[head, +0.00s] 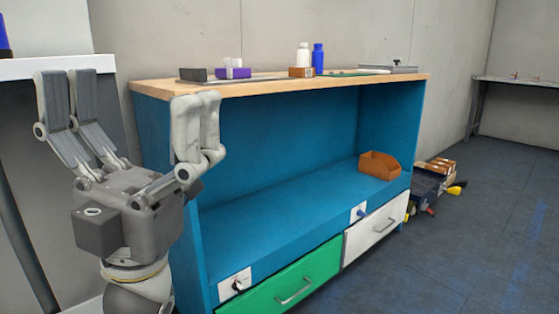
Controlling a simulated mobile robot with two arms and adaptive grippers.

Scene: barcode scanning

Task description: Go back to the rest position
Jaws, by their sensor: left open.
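My left gripper (135,110) is in the left of the head view, raised with its fingers pointing up. Its fingers are spread wide apart and nothing is between them. It stands in front of the left end of a blue workbench (280,212) and hides part of it. It does not appear to hold or touch anything. My right gripper is not in view. No barcode scanner can be made out.
On the wooden bench top (270,88) stand a purple box (234,73), a white bottle (303,55) and a blue bottle (318,59). A brown bin (380,165) is on the shelf. A white table (50,67) is at left. Open floor (470,240) lies right.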

